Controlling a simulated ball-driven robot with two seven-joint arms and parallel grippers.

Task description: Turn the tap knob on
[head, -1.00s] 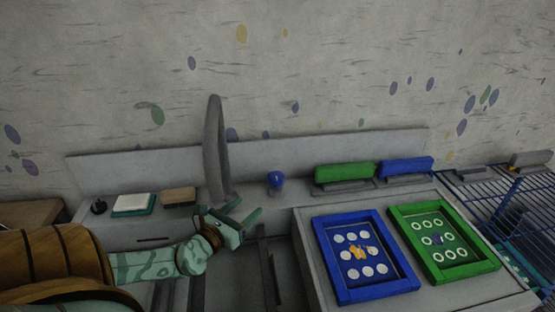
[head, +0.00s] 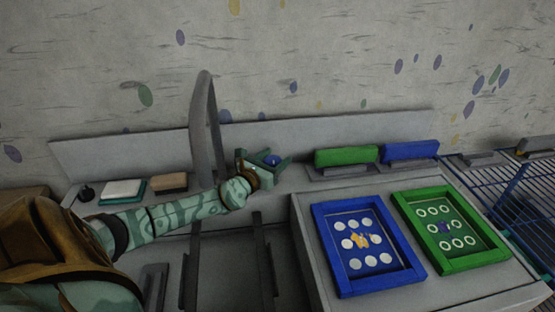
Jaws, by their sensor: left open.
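The blue tap knob (head: 271,160) stands on the ledge behind the sink, to the right of the tall grey tap spout (head: 205,125). My left gripper (head: 267,159) is open at the knob, with its fingers on either side of it in this view. I cannot tell whether the fingers touch the knob. The lower part of the knob is hidden behind the gripper. My right gripper is not in view.
A blue frame (head: 332,250) and a green frame (head: 429,259) lie on the counter at the right. Green (head: 346,156) and blue (head: 409,151) squeegees rest behind them. A sponge (head: 169,182) and a teal-edged white block (head: 122,191) sit left of the spout.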

